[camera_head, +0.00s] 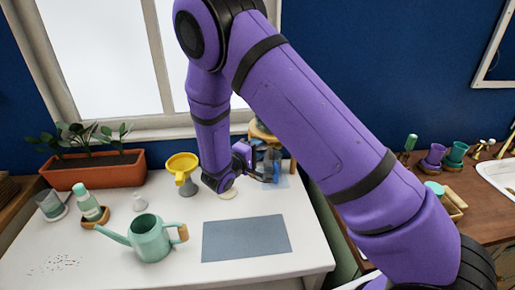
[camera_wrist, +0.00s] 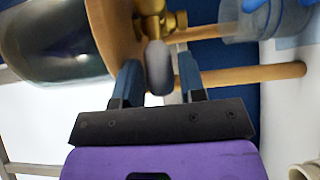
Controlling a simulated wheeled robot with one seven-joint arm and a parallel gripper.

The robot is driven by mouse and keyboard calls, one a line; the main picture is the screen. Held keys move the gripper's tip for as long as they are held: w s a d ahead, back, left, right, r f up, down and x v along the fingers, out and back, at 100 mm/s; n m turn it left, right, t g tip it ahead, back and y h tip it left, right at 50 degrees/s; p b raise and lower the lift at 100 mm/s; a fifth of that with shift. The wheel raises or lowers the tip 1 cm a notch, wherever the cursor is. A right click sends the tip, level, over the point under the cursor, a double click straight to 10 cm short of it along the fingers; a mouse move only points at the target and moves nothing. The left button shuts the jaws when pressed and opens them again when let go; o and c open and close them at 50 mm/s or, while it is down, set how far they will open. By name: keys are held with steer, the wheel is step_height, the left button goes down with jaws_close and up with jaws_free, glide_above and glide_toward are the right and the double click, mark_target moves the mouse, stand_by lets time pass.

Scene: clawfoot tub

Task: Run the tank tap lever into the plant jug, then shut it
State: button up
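The tank tap (camera_wrist: 172,22) is brass, set by a round wooden stand. Its grey lever (camera_wrist: 158,67) points toward my gripper (camera_wrist: 160,72). The two blue fingers are open, one on each side of the lever, with gaps between. A clear jug (camera_wrist: 262,22) is partly in view at the upper right of the wrist view, on the spout side. I cannot tell whether water runs into it. In the head view my gripper (camera_head: 262,174) is at the back of the white table, by the tap stand, which my arm mostly hides.
A teal watering can (camera_head: 152,238), a yellow funnel (camera_head: 183,165) and a grey-blue mat (camera_head: 245,239) are on the white table. A planter (camera_head: 95,172) stands along the back left. The wooden stand legs (camera_wrist: 245,76) are close beside my fingers.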

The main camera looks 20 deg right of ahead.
jaws_close()
steer(key=shift+f+n+t+h, duration=0.55)
steer(key=shift+f+n, duration=0.2)
steer(key=shift+n, duration=0.15)
steer(key=shift+d+f+n+t+h, duration=0.35)
steer(key=shift+f+n+t+h, duration=0.3)
steer(key=shift+n+t, duration=0.45)
jaws_free()
steer(key=shift+g, duration=0.25)
steer(key=shift+s+a, duration=0.1)
